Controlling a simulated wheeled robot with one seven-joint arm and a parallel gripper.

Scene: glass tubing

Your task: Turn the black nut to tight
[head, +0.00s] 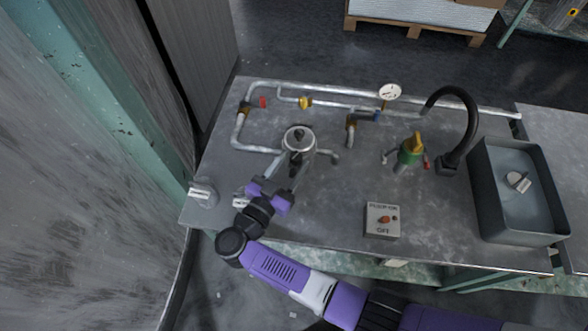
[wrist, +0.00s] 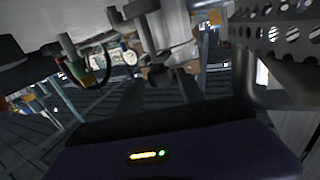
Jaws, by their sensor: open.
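A silver cylindrical vessel (head: 299,142) stands upright on the metal bench in the head view. A small black piece (head: 299,133) sits on its round lid; it looks like the black nut, but it is too small to be sure. My gripper (head: 287,170) is at the near side of the vessel, lower in the picture than the lid, with its fingers pointing toward the vessel. It is open, and I see nothing held in it. I cannot tell whether the fingers touch the vessel. In the wrist view I cannot make out the nut.
Pipes (head: 190,108) with valves and a gauge (head: 389,92) run behind the vessel. A green fitting (head: 410,151), a switch box (head: 382,220), a black curved tap (head: 473,120) and a sink basin (head: 490,210) stand to the right. The bench (head: 335,205) is bare right of my gripper.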

